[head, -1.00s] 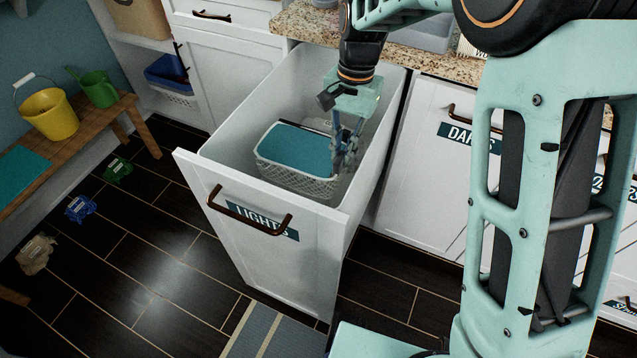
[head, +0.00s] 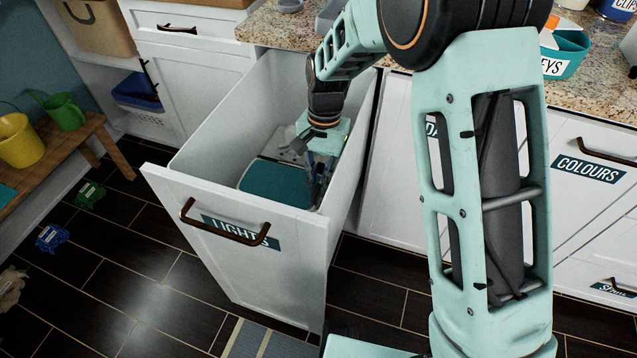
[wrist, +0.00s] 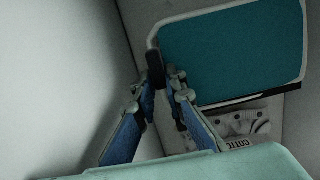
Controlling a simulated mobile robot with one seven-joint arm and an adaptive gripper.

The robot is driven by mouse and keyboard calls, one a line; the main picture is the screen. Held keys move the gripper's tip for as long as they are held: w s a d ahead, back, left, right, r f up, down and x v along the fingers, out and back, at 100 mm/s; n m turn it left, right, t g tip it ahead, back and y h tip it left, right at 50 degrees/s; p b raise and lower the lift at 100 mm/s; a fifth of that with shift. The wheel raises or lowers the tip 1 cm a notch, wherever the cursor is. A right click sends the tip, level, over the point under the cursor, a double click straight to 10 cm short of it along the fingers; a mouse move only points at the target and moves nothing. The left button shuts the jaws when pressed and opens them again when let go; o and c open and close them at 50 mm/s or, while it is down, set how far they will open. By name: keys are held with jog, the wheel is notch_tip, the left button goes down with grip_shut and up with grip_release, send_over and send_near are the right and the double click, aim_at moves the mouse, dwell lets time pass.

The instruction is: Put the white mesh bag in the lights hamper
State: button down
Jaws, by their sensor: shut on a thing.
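The white mesh bag (head: 273,184), with a teal top and a pale rim, is down inside the open lights hamper (head: 237,275), near its front. The hamper's front carries a LIGHTS label. My gripper (head: 316,190) reaches down into the hamper at the bag's right side. In the wrist view my gripper (wrist: 164,78) is shut on the near corner of the bag's rim; the teal top (wrist: 230,52) fills the upper right. The bag's mesh sides are mostly hidden, and I cannot tell whether its underside touches the hamper floor.
A pale item with printed lettering (wrist: 240,125) lies in the hamper beside the bag. The darks hamper (head: 395,170) and colours hamper (head: 588,170) are closed to the right. The granite counter (head: 270,25) stands behind.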

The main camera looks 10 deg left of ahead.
jog(key=c, duration=2)
grip_release()
jog(key=shift+f, duration=0.1)
jog(key=r+p, duration=0.1)
jog(key=r, duration=0.3)
jog(key=w+r+p, duration=0.1)
jog(key=r, duration=0.3)
jog(key=r+p, duration=0.1)
jog(key=r, duration=0.3)
jog(key=shift+w+d, duration=0.15)
jog(key=shift+w, duration=0.25)
jog(key=shift+r, duration=0.15)
